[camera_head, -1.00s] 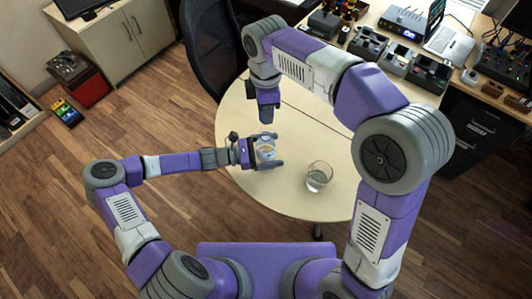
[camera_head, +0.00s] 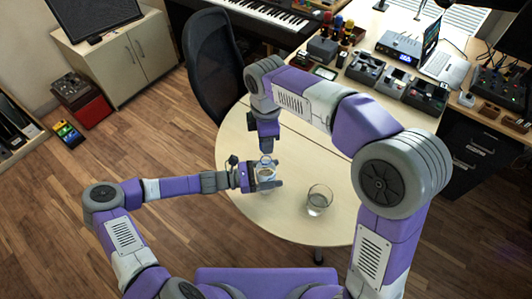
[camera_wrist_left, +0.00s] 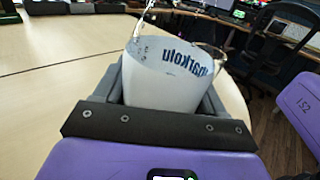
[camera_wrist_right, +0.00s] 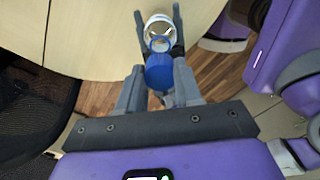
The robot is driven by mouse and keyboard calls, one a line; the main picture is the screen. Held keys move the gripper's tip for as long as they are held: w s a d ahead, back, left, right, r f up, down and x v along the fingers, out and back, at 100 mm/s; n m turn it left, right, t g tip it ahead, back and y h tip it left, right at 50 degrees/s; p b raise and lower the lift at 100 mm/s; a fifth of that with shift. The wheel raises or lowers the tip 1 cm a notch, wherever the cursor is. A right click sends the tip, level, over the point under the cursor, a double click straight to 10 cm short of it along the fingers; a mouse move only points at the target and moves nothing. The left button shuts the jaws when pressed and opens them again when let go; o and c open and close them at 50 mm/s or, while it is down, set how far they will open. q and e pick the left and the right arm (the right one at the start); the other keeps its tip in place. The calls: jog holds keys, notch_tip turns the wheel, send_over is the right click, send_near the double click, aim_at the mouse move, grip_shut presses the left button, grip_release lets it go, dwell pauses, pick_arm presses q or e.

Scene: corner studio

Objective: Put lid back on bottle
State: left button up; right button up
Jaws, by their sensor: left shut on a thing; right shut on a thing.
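My left gripper (camera_head: 266,180) is shut on a clear bottle (camera_head: 266,173) above the round table. In the left wrist view the bottle (camera_wrist_left: 175,85) stands between the fingers, its pale label lettered in dark blue; its clear upper part leans left. My right gripper (camera_head: 266,147) is directly above it, pointing down. In the right wrist view its fingers (camera_wrist_right: 160,85) are shut on a blue lid (camera_wrist_right: 159,73). The bottle (camera_wrist_right: 158,25) shows just beyond the lid, with a small ring between them. I cannot tell whether lid and bottle touch.
A clear drinking glass (camera_head: 319,200) stands on the round table (camera_head: 285,225), right of the bottle. A black office chair (camera_head: 213,65) is behind the table on the left. A desk with electronics (camera_head: 405,85) lies at the back right.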

jog(key=shift+f, duration=1.2)
jog(key=shift+f, duration=0.9)
jog(key=shift+f, duration=0.55)
